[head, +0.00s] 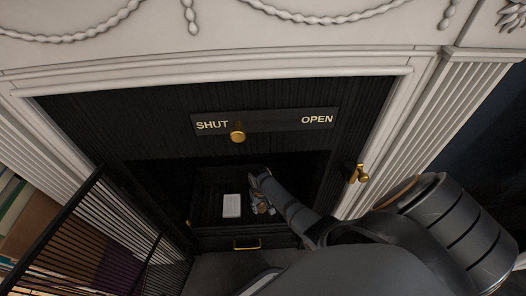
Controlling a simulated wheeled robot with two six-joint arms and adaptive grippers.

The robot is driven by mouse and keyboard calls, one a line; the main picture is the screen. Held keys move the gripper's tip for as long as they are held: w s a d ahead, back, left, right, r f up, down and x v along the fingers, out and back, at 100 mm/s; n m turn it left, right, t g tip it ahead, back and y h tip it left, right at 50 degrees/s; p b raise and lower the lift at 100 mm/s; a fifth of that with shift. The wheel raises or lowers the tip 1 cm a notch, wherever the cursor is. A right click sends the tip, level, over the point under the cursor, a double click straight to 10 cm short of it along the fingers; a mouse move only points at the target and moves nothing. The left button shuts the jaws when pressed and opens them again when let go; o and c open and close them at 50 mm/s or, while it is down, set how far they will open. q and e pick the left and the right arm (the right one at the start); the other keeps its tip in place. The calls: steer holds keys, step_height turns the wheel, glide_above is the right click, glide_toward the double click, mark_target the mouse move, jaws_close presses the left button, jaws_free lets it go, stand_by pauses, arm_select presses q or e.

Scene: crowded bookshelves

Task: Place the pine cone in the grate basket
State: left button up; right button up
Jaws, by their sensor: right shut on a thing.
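My right gripper (262,204) reaches down into the dark fireplace opening. It is shut on a small brown thing that looks like the pine cone (262,209), mostly hidden by the fingers. The black grate basket (205,228) sits low in the opening, with the gripper over its right part. I cannot tell whether the cone touches the basket. My left gripper is not in view.
A white block (231,206) lies in the basket, left of the gripper. A drawer with a brass handle (247,245) is below. A black slatted screen (105,225) stands open at left. A SHUT/OPEN plate (270,121) with a brass knob (238,137) is above.

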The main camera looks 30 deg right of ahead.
steer(key=shift+f, duration=0.45)
steer(key=o, duration=1)
steer(key=shift+r, duration=0.15)
